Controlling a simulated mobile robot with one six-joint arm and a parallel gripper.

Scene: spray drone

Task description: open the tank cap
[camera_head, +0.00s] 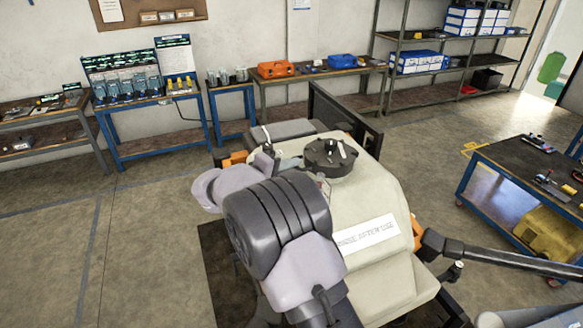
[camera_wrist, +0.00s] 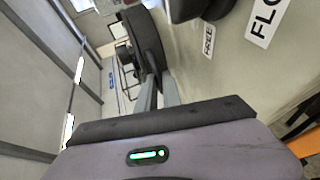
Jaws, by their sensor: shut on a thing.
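The pale cream tank (camera_head: 375,205) of the drone stands in the middle of the head view, with a round black cap (camera_head: 330,160) on its top. My gripper reaches the cap from the left; in the head view my own wrist and arm partly hide it. In the wrist view my gripper (camera_wrist: 161,80) is shut on the edge of the black cap (camera_wrist: 148,42). The tank's pale side (camera_wrist: 225,60) fills the right of that view, with printed labels. Another dark round part shows at the top, between cap and tank. I cannot tell whether the cap is lifted clear.
Dark drone arms reach out from the tank, one (camera_head: 500,258) to the lower right. A blue-framed workbench (camera_head: 520,165) stands at the right. Benches with tools, an orange case (camera_head: 276,69) and shelves (camera_head: 440,45) line the back wall. The floor at the left is clear.

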